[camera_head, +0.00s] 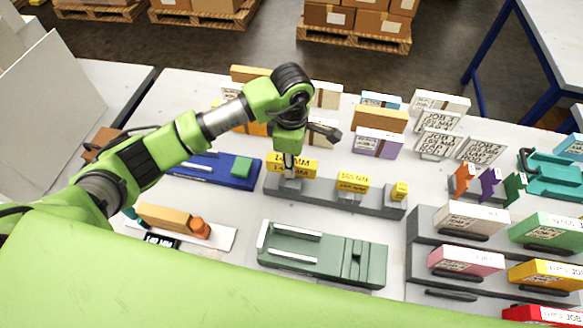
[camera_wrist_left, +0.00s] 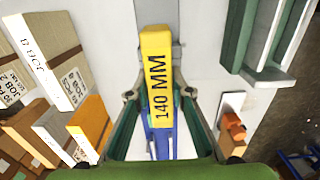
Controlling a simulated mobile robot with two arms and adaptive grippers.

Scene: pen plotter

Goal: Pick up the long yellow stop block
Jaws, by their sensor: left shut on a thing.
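The long yellow stop block (camera_head: 303,168) reads 140 MM and is at the left end of a grey rack (camera_head: 325,195). My left gripper (camera_head: 290,166) comes down on it from above and is shut on it, partly covering its label in the head view. In the left wrist view the long block (camera_wrist_left: 157,70) lies between my two fingers (camera_wrist_left: 158,95). I cannot tell whether it is clear of the rack. A mid-length yellow block (camera_head: 352,183) and a small one (camera_head: 400,191) stand further right on the rack. My right gripper is not in view.
A green fixture (camera_head: 320,255) lies in front of the rack, and a blue fixture (camera_head: 215,170) is to its left. Labelled boxes (camera_head: 377,142) stand behind. A dark stepped rack (camera_head: 425,250) with coloured blocks is at right. Bare table shows between these.

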